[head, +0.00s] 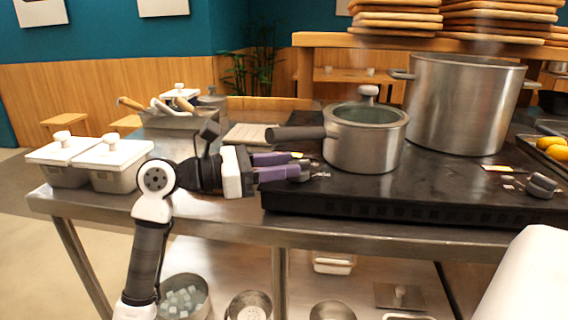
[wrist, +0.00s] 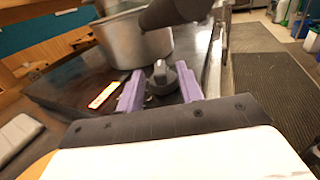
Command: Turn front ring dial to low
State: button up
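My gripper (head: 298,167) reaches in from the left at the left end of the black cooktop (head: 430,188), its purple fingers pointing right. In the wrist view my gripper (wrist: 158,73) has its two fingers apart, one on each side of a dark grey dial (wrist: 162,80) with a raised grip. I see no clear grip on the dial; gaps seem to remain beside it. In the head view the fingers mostly hide this dial. A second dial (head: 541,185) stands at the cooktop's right front. I cannot read the dial settings.
A lidded saucepan (head: 362,150) stands just behind my fingers, its dark handle (head: 295,132) reaching left above them. A large pot (head: 465,110) stands behind right. White-lidded containers (head: 115,165) sit on the steel table at left. A yellow-and-red label (wrist: 103,95) lies beside the dial.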

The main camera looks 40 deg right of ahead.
jog(key=shift+s+d, duration=0.15)
jog(key=shift+d, duration=0.15)
jog(key=shift+c, duration=0.5)
grip_shut()
